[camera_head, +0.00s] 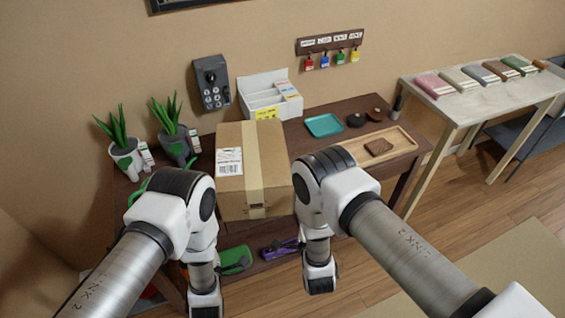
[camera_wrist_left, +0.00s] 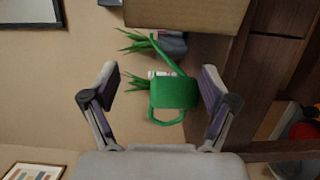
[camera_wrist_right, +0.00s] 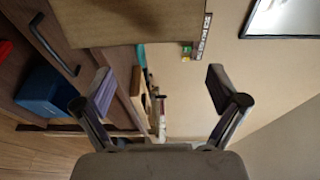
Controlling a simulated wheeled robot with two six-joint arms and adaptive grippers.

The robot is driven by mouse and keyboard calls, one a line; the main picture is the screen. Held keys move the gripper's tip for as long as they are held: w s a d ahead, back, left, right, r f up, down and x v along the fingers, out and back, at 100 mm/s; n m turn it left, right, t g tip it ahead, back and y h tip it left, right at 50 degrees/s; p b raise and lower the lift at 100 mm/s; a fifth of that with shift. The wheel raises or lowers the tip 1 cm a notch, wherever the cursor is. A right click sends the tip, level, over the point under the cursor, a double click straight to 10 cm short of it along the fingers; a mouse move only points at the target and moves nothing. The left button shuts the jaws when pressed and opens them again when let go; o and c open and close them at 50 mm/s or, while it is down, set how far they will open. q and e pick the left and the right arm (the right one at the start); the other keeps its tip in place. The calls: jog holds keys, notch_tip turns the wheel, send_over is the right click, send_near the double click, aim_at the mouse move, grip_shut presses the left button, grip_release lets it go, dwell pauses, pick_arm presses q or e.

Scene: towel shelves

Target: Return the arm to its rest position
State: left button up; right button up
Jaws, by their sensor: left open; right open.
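Both of my arms reach over the front of the brown table, bent downward at the wrists, on either side of a taped cardboard box (camera_head: 236,196). My left gripper (camera_wrist_left: 160,77) is open and holds nothing in the left wrist view. A green watering can (camera_wrist_left: 174,92) shows beyond and between its fingers. My right gripper (camera_wrist_right: 160,80) is open and empty in the right wrist view. The box also shows at the top of the left wrist view (camera_wrist_left: 190,14) and of the right wrist view (camera_wrist_right: 130,24). The fingers cannot be made out in the head view.
Potted plants (camera_head: 126,155) stand left of the box. Behind it are a white organizer (camera_head: 262,92) and a wall phone (camera_head: 210,85). A teal tray (camera_head: 324,125) and a wooden tray (camera_head: 398,141) lie to the right. A light table (camera_head: 462,103) with folded towels stands farther right.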

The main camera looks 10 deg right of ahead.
jog(key=s, duration=0.3)
jog(key=shift+s, duration=0.35)
